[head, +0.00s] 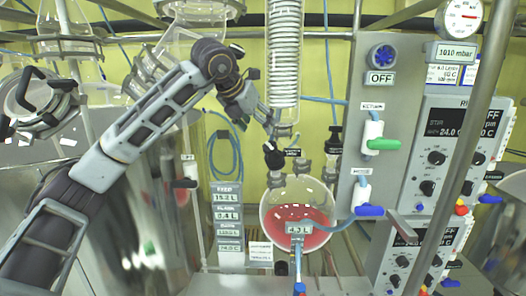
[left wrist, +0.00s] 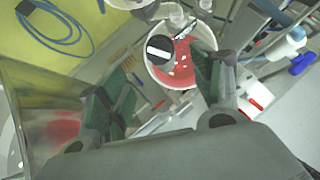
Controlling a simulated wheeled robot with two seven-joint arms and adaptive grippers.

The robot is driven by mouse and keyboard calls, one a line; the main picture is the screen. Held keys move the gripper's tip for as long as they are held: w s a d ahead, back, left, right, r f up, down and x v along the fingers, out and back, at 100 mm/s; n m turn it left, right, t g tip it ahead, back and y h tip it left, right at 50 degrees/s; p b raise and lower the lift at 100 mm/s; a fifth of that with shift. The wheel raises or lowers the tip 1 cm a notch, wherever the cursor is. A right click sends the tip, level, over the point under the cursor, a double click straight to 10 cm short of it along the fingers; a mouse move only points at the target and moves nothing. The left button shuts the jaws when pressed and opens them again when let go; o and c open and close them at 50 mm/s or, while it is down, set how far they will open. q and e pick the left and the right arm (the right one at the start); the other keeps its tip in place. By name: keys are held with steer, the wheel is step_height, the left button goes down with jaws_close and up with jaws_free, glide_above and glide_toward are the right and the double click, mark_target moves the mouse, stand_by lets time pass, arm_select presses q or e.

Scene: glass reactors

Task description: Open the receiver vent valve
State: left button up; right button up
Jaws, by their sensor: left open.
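The receiver flask (head: 298,215) is a round glass vessel with red liquid and a 4.3 L tag, low in the middle of the head view. A black round knob (head: 273,156) sits at its upper left beside a small label; I take it for the vent valve. In the left wrist view the knob (left wrist: 160,49) shows a white bar across its face, with the flask behind it. My left gripper (head: 266,122) is just above the knob. Its green-padded fingers (left wrist: 162,92) are spread and empty, and the knob appears beyond them, apart from both. My right gripper is not in view.
A glass coil condenser (head: 284,55) hangs above the flask. A grey panel (head: 395,70) at right carries a green-handled valve (head: 380,143) and a blue-handled valve (head: 369,210). A shiny steel vessel (head: 140,220) stands at left. A blue hose (head: 225,150) hangs on the yellow wall.

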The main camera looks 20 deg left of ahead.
arm_select(q)
steer(key=shift+s+a+m, duration=0.3)
steer(key=shift+m, duration=0.5)
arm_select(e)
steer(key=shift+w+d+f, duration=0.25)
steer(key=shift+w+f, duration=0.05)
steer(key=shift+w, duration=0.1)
